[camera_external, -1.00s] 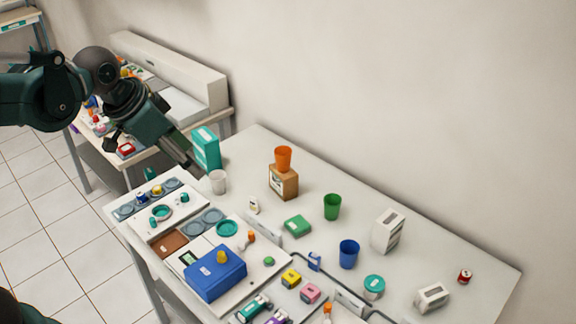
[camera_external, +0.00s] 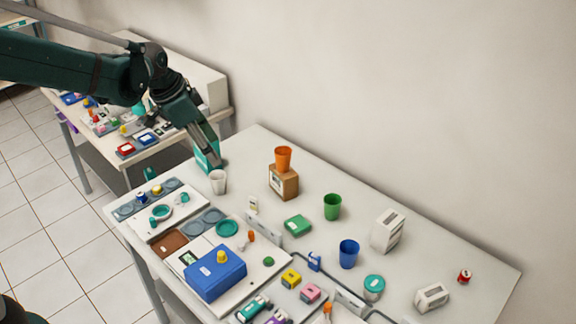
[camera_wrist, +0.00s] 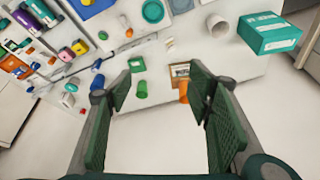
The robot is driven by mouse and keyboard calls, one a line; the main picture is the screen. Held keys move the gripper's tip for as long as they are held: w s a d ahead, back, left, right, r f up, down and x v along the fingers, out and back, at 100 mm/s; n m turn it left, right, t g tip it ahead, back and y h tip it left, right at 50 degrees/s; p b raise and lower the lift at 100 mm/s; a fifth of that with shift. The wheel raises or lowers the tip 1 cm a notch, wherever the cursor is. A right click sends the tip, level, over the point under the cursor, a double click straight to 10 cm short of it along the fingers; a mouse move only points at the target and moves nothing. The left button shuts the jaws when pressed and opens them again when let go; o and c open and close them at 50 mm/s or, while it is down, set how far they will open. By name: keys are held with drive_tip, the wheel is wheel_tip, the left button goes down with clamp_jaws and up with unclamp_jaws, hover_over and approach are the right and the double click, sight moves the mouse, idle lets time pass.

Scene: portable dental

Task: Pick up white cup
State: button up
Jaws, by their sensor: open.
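The white cup (camera_external: 218,181) stands upright on the table near its back left, in front of a teal box (camera_external: 207,156). In the wrist view the white cup (camera_wrist: 219,26) is at the upper right, beyond the right finger and beside the teal box (camera_wrist: 269,33). My gripper (camera_external: 216,150) is just above and behind the cup in the external view, and it partly covers the teal box. In the wrist view my gripper (camera_wrist: 158,88) is open, with nothing between its fingers. Whether a finger touches the teal box I cannot tell.
An orange cup (camera_external: 283,158) stands on a brown box (camera_external: 284,182) to the right. A green cup (camera_external: 332,206) and a blue cup (camera_external: 348,253) stand farther right. White trays (camera_external: 170,212) with small items lie in front.

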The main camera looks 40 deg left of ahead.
drive_tip(key=w+a+f+m+b, duration=0.2)
drive_tip(key=w+a+f, duration=0.5)
drive_tip(key=a+f, duration=0.35)
drive_tip(key=m+h+b, duration=0.2)
approach(225, 191)
drive_tip(key=shift+w+a+r+g, duration=0.2)
drive_tip(key=shift+a+r, duration=0.1)
drive_tip(key=shift+r, duration=0.15)
drive_tip(key=shift+w+a+r+g, duration=0.1)
drive_tip(key=shift+a+r+g, duration=0.15)
drive_tip(key=shift+r, duration=0.2)
drive_tip(key=shift+x, duration=1.25)
drive_tip(key=shift+f, duration=0.1)
drive_tip(key=shift+b+x, duration=0.6)
drive_tip(key=shift+x, duration=1.95)
drive_tip(key=shift+a, duration=0.2)
